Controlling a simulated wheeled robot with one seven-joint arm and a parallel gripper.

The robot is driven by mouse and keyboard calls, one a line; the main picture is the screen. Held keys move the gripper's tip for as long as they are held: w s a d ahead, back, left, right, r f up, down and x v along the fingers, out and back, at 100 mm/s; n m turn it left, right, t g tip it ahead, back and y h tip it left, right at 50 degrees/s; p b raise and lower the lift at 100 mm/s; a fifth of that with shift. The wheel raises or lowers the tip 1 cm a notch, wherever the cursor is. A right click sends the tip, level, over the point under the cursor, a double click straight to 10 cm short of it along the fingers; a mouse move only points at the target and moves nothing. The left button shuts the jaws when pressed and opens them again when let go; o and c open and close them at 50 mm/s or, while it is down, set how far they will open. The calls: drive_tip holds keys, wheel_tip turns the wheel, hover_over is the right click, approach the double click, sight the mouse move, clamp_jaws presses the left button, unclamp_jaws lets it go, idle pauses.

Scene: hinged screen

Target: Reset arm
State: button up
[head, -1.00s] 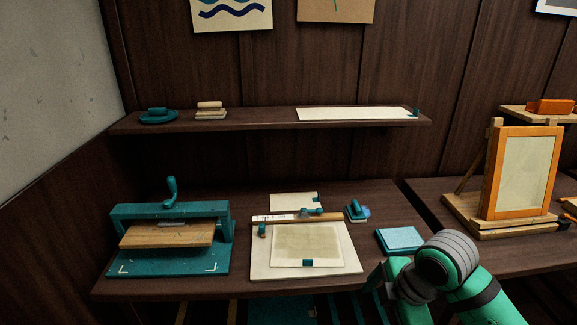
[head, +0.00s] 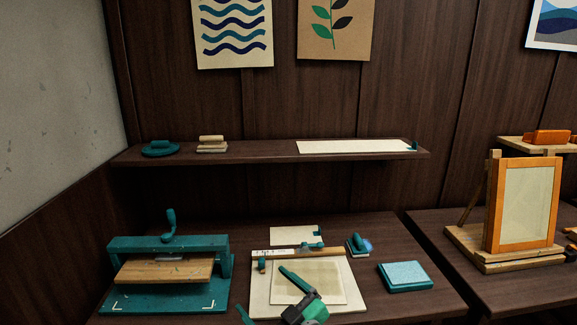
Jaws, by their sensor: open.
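My gripper (head: 262,290) is at the bottom centre of the head view, its fingers spread apart with nothing between them. One green finger reaches over the pale printing board (head: 345,290) and hides part of the sheet (head: 325,271) on it; I cannot tell whether it touches. The other finger shows near the bottom edge, left of the board. Most of my arm is out of view. An orange-framed screen (head: 491,205) stands upright on a wooden base at the right, well away from my gripper.
A teal press (head: 214,243) stands left of the board. A teal pad (head: 404,275) and a small teal-handled tool (head: 357,245) lie to its right. A shelf (head: 250,153) with small tools and a pale strip runs along the wall. The table between board and pad is clear.

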drive_tip(key=s+f+m+t+h, duration=0.4)
drive_tip(key=s+f+m+h, duration=0.5)
drive_tip(key=s+f+m, duration=0.75)
drive_tip(key=s+d+f+n+g, duration=0.1)
drive_tip(key=s+d+f+n, duration=0.1)
drive_tip(key=s, duration=1)
drive_tip(key=s+d+f+n+h, duration=0.1)
drive_tip(key=s+d+f+n, duration=0.2)
drive_tip(key=s, duration=1)
drive_tip(key=shift+s+g, duration=0.25)
drive_tip(key=shift+g, duration=0.15)
